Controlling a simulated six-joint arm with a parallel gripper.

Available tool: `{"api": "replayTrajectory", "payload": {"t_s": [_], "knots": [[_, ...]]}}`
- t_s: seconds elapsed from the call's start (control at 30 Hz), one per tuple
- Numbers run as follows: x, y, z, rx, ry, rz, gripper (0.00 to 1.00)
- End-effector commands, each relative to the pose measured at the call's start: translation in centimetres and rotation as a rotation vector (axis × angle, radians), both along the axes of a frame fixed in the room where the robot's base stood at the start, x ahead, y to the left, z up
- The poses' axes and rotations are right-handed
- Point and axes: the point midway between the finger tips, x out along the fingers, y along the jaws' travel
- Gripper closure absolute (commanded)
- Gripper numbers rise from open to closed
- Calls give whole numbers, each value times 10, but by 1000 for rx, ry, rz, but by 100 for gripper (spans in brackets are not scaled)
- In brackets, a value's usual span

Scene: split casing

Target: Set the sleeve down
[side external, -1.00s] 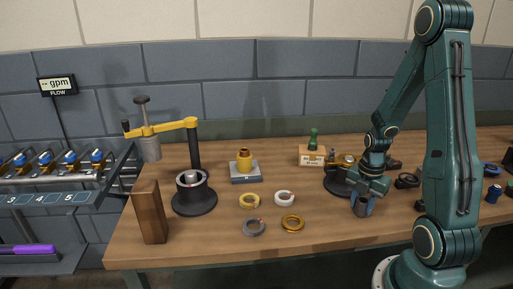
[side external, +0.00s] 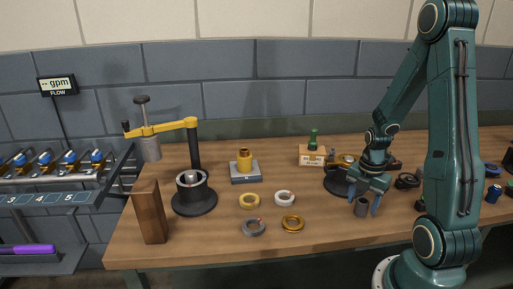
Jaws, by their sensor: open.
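The sleeve (side external: 361,208) is a small dark grey cylinder. It stands upright on the wooden bench at the right, with its open top showing. My gripper (side external: 364,206) points down over it with its jaws spread, one finger on either side. The fingers look apart from the sleeve's wall, though the far side is partly hidden.
A dark round base (side external: 336,184) stands just behind my gripper. A yellow-armed press (side external: 194,160) and a wooden block (side external: 149,212) stand at the left.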

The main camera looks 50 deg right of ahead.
Motion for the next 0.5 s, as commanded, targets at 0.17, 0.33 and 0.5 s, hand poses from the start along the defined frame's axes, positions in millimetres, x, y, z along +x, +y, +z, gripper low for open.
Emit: {"api": "replayTrajectory", "payload": {"t_s": [0.17, 0.33, 0.5], "knots": [[1, -1, 17, -3, -4, 0, 44], [1, -1, 37, -3, -3, 0, 44], [1, -1, 58, -4, -3, 0, 44]]}}
